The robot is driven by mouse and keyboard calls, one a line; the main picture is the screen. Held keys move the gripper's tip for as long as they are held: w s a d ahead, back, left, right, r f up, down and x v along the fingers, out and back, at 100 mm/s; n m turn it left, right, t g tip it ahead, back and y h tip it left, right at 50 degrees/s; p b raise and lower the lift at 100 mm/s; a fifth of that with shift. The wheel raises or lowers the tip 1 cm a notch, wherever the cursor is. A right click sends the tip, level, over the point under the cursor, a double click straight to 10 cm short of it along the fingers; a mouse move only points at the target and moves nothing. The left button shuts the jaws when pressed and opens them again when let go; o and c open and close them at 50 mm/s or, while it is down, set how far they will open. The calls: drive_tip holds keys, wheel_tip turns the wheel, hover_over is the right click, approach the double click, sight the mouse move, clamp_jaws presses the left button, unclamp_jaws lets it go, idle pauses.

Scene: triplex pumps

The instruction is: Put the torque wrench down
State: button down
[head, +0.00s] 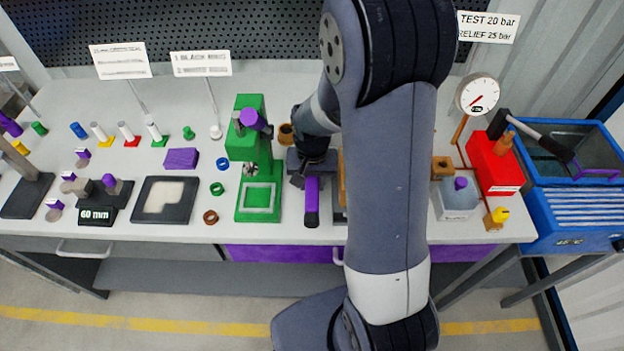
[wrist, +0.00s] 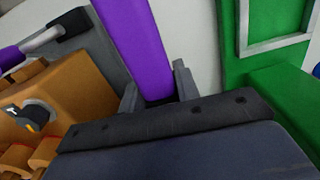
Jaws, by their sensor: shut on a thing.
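The torque wrench (head: 312,192) has a purple body and a dark end piece that points toward the front edge of the bench. In the wrist view its purple bar (wrist: 133,42) runs between the two grey fingers of my gripper (wrist: 157,90). My gripper (head: 304,170) is shut on the wrench, low over the bench just right of the green press. My arm hides the wrench's other end in the head view. I cannot tell whether the wrench touches the bench top.
The green press (head: 246,141) stands close on the left; it also shows in the wrist view (wrist: 262,65). An orange-brown pump block (wrist: 68,85) is close on the other side. A red box (head: 492,160) and blue tank (head: 570,222) are at right.

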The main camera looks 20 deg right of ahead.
drive_tip(key=shift+f, duration=0.15)
drive_tip(key=c, duration=1.1)
unclamp_jaws()
drive_tip(key=shift+o, duration=0.2)
wheel_tip(320, 180, up, 12)
drive_tip(key=shift+s+r, duration=0.1)
